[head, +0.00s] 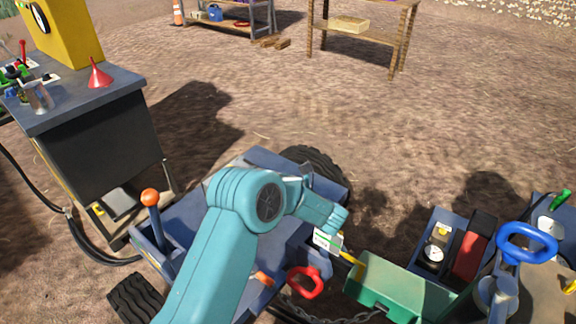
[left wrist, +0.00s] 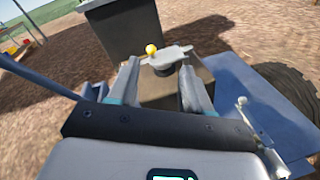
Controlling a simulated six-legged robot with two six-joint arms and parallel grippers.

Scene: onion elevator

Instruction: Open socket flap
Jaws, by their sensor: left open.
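In the left wrist view my left gripper (left wrist: 159,68) is open, with one finger on each side of a light grey plate with a yellow knob (left wrist: 165,56). This plate looks like the socket flap and appears to lie flat over a dark round part on a grey-brown box (left wrist: 166,90). I cannot tell whether the fingers touch it. In the head view my teal left arm reaches over a blue wheeled cart (head: 190,222) and hides the flap and the fingertips. My right gripper is in neither view.
An orange-knobbed lever (head: 151,205) rises from the cart. A red ring handle (head: 304,282), a green box (head: 400,285) and a blue handwheel (head: 527,243) are at right.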

